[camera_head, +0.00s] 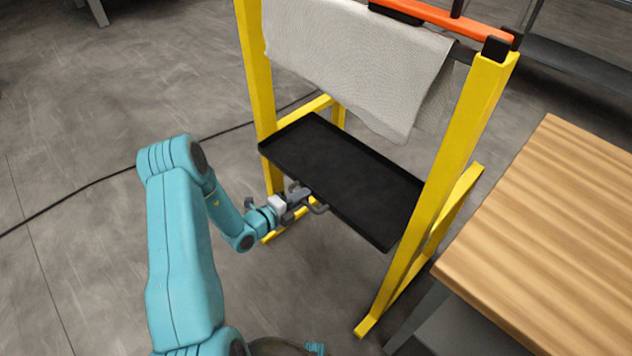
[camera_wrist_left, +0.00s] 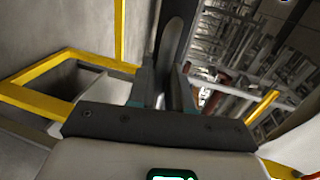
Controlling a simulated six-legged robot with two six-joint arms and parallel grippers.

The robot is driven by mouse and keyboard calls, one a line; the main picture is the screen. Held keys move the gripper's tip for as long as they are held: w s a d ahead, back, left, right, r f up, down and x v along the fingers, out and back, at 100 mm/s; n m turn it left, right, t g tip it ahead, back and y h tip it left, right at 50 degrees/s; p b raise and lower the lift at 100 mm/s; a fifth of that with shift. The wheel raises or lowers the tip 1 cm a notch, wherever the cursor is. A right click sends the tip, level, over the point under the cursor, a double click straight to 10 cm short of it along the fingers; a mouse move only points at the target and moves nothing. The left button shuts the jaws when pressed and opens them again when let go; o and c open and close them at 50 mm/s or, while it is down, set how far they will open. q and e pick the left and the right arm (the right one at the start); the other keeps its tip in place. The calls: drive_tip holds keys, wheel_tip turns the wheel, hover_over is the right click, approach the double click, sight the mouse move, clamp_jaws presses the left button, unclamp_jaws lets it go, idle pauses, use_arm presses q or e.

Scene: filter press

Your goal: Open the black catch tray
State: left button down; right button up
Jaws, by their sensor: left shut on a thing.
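The black catch tray (camera_head: 345,168) is a shallow, empty, rimmed tray between the yellow posts of the press, below the hanging cloth. A grey handle (camera_head: 320,209) sits on its near long edge. My left gripper (camera_head: 303,197) is at that edge, shut on the handle. In the left wrist view, the fingers of my left gripper (camera_wrist_left: 165,88) close on a dark grey bar (camera_wrist_left: 173,40), and the fingers hide part of it. My right gripper is not in view.
A yellow frame (camera_head: 440,190) stands on both sides of the tray. A pale cloth (camera_head: 360,65) hangs over it from an orange-topped frame. A wooden-topped table (camera_head: 550,230) stands at the right. A black cable (camera_head: 85,185) crosses the floor, which is otherwise clear at left.

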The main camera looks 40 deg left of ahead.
use_arm(q)
drive_tip(key=shift+f+v, duration=0.2)
drive_tip(key=shift+v, duration=0.85)
drive_tip(key=c, duration=1.2)
unclamp_jaws()
drive_tip(key=shift+c, duration=0.2)
drive_tip(key=p+v, duration=0.1)
drive_tip(key=v, duration=1.5)
drive_tip(key=shift+s+p, duration=0.15)
drive_tip(key=shift+p, duration=0.25)
drive_tip(key=shift+d+r, duration=0.1)
